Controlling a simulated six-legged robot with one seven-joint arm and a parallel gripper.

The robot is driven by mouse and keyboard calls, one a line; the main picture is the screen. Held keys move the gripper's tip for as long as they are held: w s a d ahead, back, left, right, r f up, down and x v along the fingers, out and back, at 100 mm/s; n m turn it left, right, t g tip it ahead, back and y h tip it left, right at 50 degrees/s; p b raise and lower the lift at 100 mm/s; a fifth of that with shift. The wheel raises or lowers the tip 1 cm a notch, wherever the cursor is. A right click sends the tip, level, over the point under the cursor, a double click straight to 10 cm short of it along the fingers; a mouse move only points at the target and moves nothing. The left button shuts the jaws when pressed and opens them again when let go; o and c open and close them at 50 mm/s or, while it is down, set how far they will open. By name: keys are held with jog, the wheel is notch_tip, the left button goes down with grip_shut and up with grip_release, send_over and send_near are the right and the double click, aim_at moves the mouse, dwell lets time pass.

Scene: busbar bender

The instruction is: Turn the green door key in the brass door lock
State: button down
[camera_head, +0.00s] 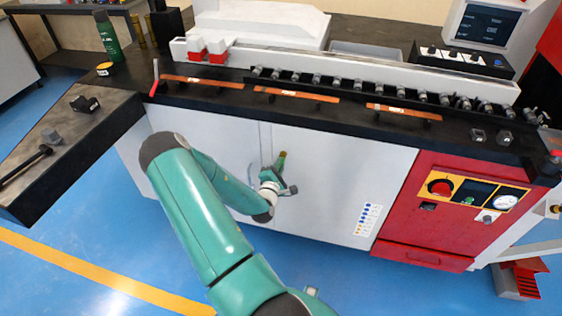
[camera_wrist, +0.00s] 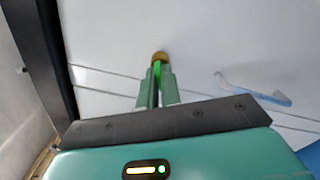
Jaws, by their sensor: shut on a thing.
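The brass door lock (camera_wrist: 160,56) is a small round piece on the white cabinet door (camera_wrist: 200,40) in the wrist view. The bright green door key (camera_wrist: 157,69) is at the lock, between my fingertips, and only a thin part of it shows. My gripper (camera_wrist: 157,76) is shut on the key, its two green fingers on either side. The fingers hide most of the key, so I cannot tell its turn angle or how deep it sits. In the head view my gripper (camera_head: 283,174) is at the white door front, beside the seam between the panels.
A pale handle (camera_wrist: 252,88) is on the door to the right in the wrist view. The black worktop (camera_head: 330,117) above holds copper bars (camera_head: 297,95). A red control panel (camera_head: 450,205) is right of the door. The blue floor in front is clear.

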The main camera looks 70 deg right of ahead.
jog(key=shift+w, duration=0.15)
jog(key=n, duration=0.5)
jog(key=shift+n, duration=0.4)
jog(key=shift+w+n, duration=0.1)
jog(key=shift+n, duration=2.8)
